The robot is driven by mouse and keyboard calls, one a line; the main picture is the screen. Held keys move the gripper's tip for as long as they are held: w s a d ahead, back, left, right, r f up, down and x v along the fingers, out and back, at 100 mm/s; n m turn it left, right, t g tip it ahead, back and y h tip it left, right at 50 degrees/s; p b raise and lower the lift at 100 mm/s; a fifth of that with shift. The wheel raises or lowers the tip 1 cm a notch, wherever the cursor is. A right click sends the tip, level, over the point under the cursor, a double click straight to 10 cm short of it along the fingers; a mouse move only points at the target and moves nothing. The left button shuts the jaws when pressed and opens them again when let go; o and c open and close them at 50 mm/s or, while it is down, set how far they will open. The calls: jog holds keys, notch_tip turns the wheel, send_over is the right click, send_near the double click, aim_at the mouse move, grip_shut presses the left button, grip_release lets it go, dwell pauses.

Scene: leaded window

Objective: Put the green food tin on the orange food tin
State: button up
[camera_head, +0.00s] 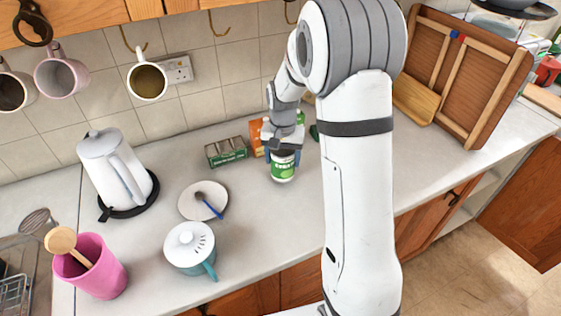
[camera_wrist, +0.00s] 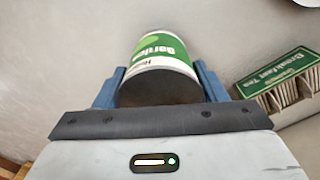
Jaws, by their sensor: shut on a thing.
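The green food tin (camera_head: 283,170), with a white lower band, is upright at the back middle of the counter. My gripper (camera_head: 283,157) is shut on it from above, with a blue finger on each side. In the wrist view the tin (camera_wrist: 162,55) sits between the blue fingers of my gripper (camera_wrist: 160,72), its dark end towards the camera. Whether its base touches the counter I cannot tell. An orange item (camera_head: 257,138) stands just behind and left of my gripper, partly hidden; I cannot tell whether it is the orange food tin.
A green tea box (camera_head: 226,151) stands left of the tin and shows in the wrist view (camera_wrist: 278,82). A white plate with a spoon (camera_head: 203,200), a teal lidded pot (camera_head: 190,248), a kettle (camera_head: 115,170) and a pink pot (camera_head: 92,267) are further left. Counter in front of the tin is clear.

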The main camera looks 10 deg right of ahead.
jog(key=shift+f, duration=1.25)
jog(key=shift+f, duration=0.25)
jog(key=o, duration=1.3)
jog(key=shift+r, duration=0.1)
